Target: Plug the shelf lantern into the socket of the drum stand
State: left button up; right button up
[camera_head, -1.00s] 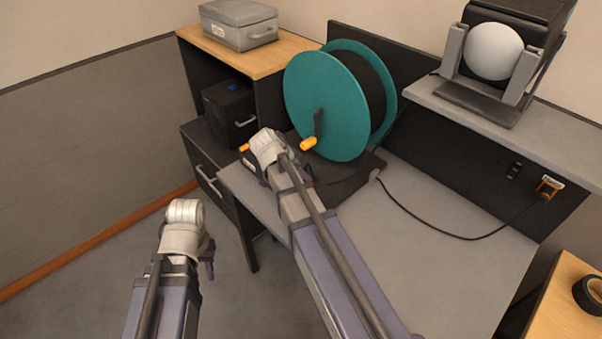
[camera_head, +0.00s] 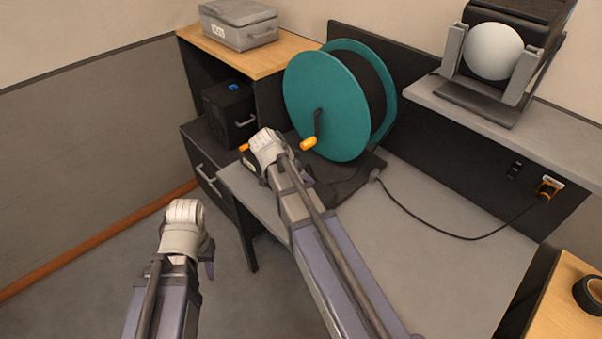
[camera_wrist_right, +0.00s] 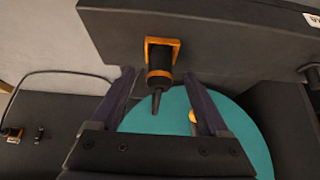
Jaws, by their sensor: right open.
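The shelf lantern (camera_head: 493,51), a white globe in a grey bracket, stands on the raised shelf. The drum stand (camera_head: 345,190) is dark and carries a teal drum (camera_head: 325,105). In the right wrist view, a black plug (camera_wrist_right: 158,85) with an orange ring sits at an orange-framed socket (camera_wrist_right: 151,50) on the stand. I cannot tell whose plug it is. My right gripper (camera_wrist_right: 158,98) is open, with its fingers either side of the plug, apart from it. My left gripper (camera_head: 207,268) hangs over the floor at lower left; its jaw gap is hidden.
A black cable (camera_head: 440,228) runs from the stand to an orange outlet (camera_head: 548,188) on the back panel, beside a switch (camera_head: 514,171). The grey desk (camera_head: 450,270) is mostly clear. Black tape (camera_head: 588,295) lies at right.

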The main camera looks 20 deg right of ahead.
jog(key=shift+r, duration=0.15)
jog(key=p+v, duration=0.6)
jog(key=v, duration=0.1)
jog(key=shift+a+r+p, duration=0.2)
jog(key=shift+p, duration=0.1)
jog(key=shift+s, duration=0.1)
jog(key=s+a+f+n+g+y, duration=0.2)
jog(key=s+a+n+y, duration=0.3)
jog(key=s+a+n, duration=1.2)
jog(key=shift+a+f+n, duration=0.5)
jog(key=shift+a+f, duration=0.2)
jog(key=shift+a, duration=0.2)
jog(key=shift+s, duration=0.1)
